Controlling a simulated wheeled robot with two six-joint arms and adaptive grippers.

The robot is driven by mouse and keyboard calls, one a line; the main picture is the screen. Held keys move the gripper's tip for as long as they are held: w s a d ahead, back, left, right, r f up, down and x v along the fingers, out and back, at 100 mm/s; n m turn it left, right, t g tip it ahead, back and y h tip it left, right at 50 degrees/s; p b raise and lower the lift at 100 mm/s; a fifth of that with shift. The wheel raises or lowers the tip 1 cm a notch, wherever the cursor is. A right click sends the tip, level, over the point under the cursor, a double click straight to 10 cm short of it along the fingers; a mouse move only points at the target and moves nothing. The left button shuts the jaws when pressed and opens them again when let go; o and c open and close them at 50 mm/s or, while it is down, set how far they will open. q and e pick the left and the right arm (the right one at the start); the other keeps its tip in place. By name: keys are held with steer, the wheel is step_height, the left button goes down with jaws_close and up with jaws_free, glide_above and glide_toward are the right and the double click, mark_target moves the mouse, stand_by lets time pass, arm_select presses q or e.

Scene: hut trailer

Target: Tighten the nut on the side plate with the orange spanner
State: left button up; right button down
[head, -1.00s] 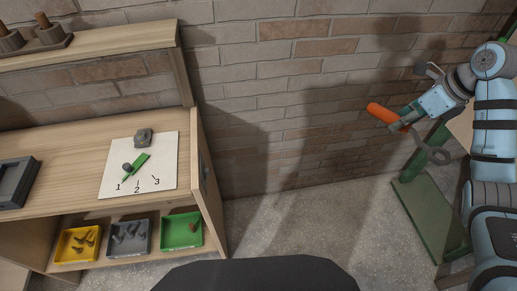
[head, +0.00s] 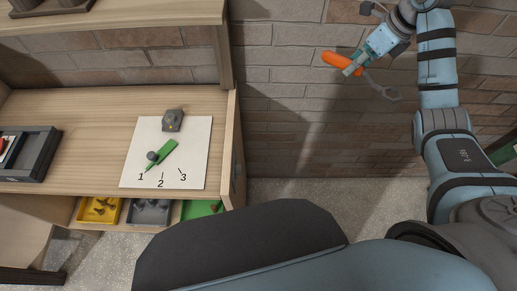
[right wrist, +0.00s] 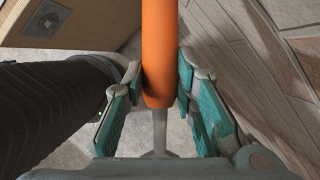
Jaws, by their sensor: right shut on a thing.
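The spanner has an orange handle (head: 340,62) and a grey metal shank with a head (head: 388,93) at its lower right end. My right gripper (head: 356,66) is shut on it in front of the brick wall, right of the bench and clear of it. The orange handle (right wrist: 159,50) runs between the teal finger pads of this gripper (right wrist: 160,88) in the right wrist view. The side plate (right wrist: 46,18) is a dark square with a round nut (right wrist: 46,14) on the bench's end panel. The head view shows the plate edge-on (head: 236,168). My left gripper is out of view.
The wooden bench (head: 100,105) carries a white board (head: 197,172) numbered 1 to 3 with a green pointer, and a dark tray (head: 45,152). Yellow, grey and green bins (head: 200,207) sit below. Floor and wall right of the bench are free.

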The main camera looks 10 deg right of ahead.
steer(key=s+a+f+m+t+y+b, duration=0.1)
steer(key=a+f+m+y+b, duration=0.2)
steer(key=f, duration=0.9)
steer(key=s+a+f+m+t+y+b, duration=0.1)
steer(key=a+f+m+t+y+b, duration=0.1)
steer(key=a+f+m, duration=0.8)
steer(key=s+a+f+m+t+y+b, duration=0.1)
steer(key=a+f+m+y+b, duration=0.3)
steer(key=f, duration=0.9)
steer(key=a+m, duration=0.3)
steer(key=m, duration=0.1)
steer(key=shift+a+f+m+t+b, duration=0.2)
steer(key=shift+f+m+t+b, duration=0.15)
steer(key=shift+m+t, duration=0.05)
steer(key=shift+s+r, duration=0.1)
